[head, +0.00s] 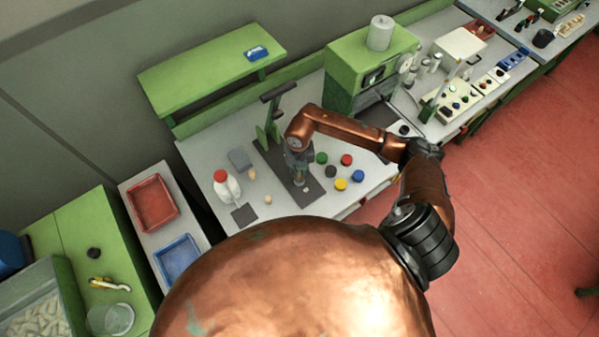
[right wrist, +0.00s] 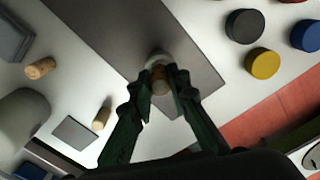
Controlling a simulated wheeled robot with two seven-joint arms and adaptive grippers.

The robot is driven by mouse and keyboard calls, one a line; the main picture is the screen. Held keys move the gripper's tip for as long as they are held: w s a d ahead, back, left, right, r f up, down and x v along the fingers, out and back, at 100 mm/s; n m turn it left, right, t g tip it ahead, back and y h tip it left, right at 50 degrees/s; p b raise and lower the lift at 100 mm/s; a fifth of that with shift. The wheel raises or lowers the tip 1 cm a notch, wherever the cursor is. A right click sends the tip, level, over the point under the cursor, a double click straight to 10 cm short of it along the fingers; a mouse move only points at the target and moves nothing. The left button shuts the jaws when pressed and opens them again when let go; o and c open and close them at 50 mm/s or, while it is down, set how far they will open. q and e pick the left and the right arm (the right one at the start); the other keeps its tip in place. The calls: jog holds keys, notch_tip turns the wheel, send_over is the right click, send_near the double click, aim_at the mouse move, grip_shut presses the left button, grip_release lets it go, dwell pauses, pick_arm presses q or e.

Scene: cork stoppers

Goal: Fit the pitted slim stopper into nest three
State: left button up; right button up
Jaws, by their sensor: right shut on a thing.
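My right gripper (head: 300,180) points down over the dark mat on the bench. In the right wrist view, my right gripper (right wrist: 159,84) is shut on a small tan-brown cork stopper (right wrist: 159,72). A pale round piece (right wrist: 157,57) shows just past the fingertips; I cannot tell whether it touches the stopper. Pits are too small to make out. Two other corks lie left of the mat: one (right wrist: 40,68) by the grey block and one (right wrist: 102,118) nearer the mat edge. No numbered nest can be told apart. My left gripper is not in view.
The dark mat (right wrist: 100,30) is otherwise mostly bare. Right of it stand several coloured discs, among them yellow (head: 341,184) and black (head: 331,171). A white bottle (head: 230,190), a grey block (head: 240,160) and a small grey square (head: 244,214) are to the left.

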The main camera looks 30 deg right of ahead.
jog(key=shift+f+b, duration=0.9)
jog(key=shift+f, duration=0.2)
dwell(1.4)
